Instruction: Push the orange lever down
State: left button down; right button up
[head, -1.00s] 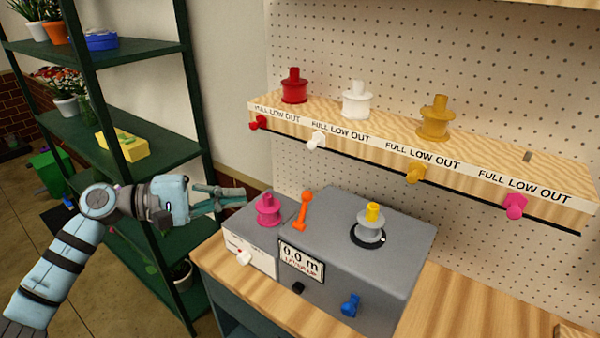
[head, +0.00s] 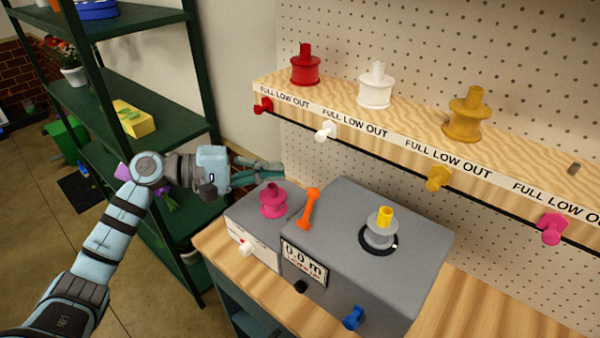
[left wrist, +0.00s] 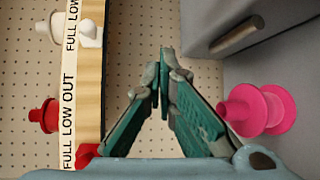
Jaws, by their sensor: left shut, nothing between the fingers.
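The orange lever (head: 309,207) stands up, tilted slightly, at the left edge of the grey machine (head: 370,270) in the head view. My left gripper (head: 280,170) is shut and empty. It is above and a little to the left of the lever, behind the pink spool (head: 272,200), and apart from both. In the left wrist view the shut fingertips (left wrist: 163,55) point toward the pegboard. The pink spool (left wrist: 258,108) is to their right, and a grey-brown bar (left wrist: 236,35) is at upper right; I cannot tell whether it is the lever. My right gripper is not in view.
A wooden shelf (head: 400,120) with red, white and yellow spools and coloured knobs runs above the machine. A blue knob (head: 353,317) and a white knob (head: 245,248) stick out in front. Green shelving (head: 150,90) stands at left.

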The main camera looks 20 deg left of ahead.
aim_at(310, 205)
pick_arm(q)
jog(key=d+p, duration=0.4)
jog(key=d, duration=0.2)
jog(key=shift+s+d+p, duration=0.2)
jog(key=shift+s+p, duration=0.1)
jog(key=shift+s, duration=0.1)
